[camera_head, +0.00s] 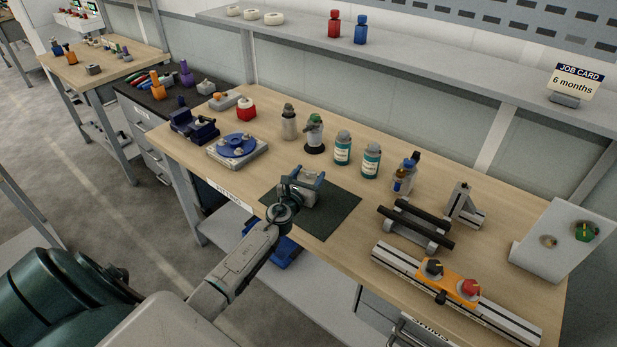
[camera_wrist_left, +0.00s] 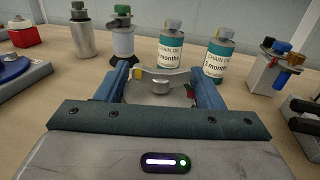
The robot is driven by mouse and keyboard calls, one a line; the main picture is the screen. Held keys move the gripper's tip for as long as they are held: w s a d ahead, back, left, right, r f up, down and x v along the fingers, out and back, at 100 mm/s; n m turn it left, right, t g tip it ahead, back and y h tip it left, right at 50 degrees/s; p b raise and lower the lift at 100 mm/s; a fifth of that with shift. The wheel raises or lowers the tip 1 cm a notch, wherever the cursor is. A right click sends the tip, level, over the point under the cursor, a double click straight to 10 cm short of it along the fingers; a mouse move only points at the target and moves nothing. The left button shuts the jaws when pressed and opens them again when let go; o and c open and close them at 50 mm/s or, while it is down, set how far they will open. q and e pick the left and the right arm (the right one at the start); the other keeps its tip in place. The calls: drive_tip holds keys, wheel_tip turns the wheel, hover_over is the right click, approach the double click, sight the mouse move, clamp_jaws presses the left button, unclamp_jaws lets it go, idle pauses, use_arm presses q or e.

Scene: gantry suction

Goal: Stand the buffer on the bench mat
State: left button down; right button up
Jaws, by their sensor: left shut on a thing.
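A grey metal part with a round silver knob on top, which I take to be the buffer (camera_head: 316,197), is at the dark green bench mat (camera_head: 334,223) in the head view. My left gripper (camera_head: 306,177) reaches in from the front left and is shut on it, with one blue finger on each side. In the left wrist view the buffer (camera_wrist_left: 160,87) sits between the fingers, its lower part hidden by the gripper. It looks about upright over the mat's back left part. I cannot tell whether its base touches the mat. My right gripper does not show.
Behind the mat stand two teal-labelled bottles (camera_head: 343,150) and a green-capped can (camera_head: 314,130). A blue round turntable (camera_head: 237,145) is to the left. Black rollers on a stand (camera_head: 415,225) and a rail with an orange carriage (camera_head: 455,285) are to the right. The mat's front is bare.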

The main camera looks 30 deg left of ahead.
use_arm(q)
drive_tip(key=shift+c, duration=1.9)
unclamp_jaws()
drive_tip(key=shift+r, duration=0.15)
drive_tip(key=s+d, duration=0.2)
drive_tip(key=s, duration=1)
